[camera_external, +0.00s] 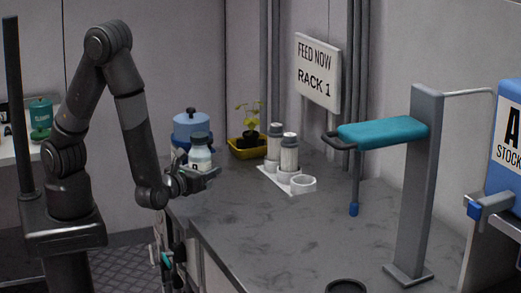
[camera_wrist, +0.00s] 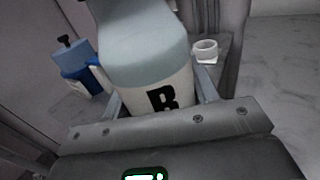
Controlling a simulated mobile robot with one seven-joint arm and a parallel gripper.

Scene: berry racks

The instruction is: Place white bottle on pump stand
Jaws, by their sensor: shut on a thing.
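My gripper (camera_external: 203,178) is shut on a white bottle (camera_external: 200,160) with a pale blue-grey shoulder and a dark cap, held upright near the counter's left edge. In the wrist view the bottle (camera_wrist: 143,88) fills the middle, with a black B on its front. Its base is hidden by my gripper. A low white stand (camera_external: 283,180), possibly the pump stand, is on the counter to the right of my gripper. It bears two grey-white bottles (camera_external: 281,150) and an empty white ring (camera_external: 303,184). The ring also shows in the wrist view (camera_wrist: 205,51), apart from the held bottle.
A blue canister (camera_external: 190,123) stands behind the bottle. A plant in a yellow tray (camera_external: 247,146) is at the back. A grey post (camera_external: 417,190) carries a teal arm (camera_external: 382,132) over the counter's right side. The counter's front middle is clear.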

